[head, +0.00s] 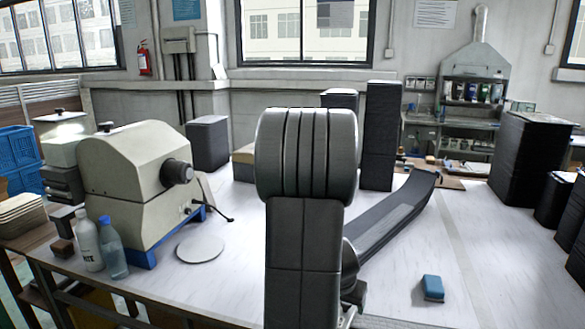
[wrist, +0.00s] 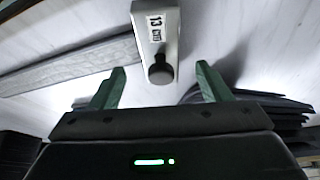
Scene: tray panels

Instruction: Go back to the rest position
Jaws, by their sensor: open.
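My gripper (wrist: 160,69) shows in the wrist view with its two green fingers spread wide apart. Nothing is clamped between them. A pale object (wrist: 156,22) with a printed label and a dark rounded end lies in line with the gap between the fingers. I cannot tell how far beyond the fingertips it is. My gripper cannot be made out there.
The white table (head: 470,255) is mostly clear at the right, with a blue block (head: 433,288) near the front. A beige machine (head: 135,180), a white bottle (head: 88,243) and a blue bottle (head: 113,250) stand at the left. Dark stacks (head: 380,135) stand at the back and right.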

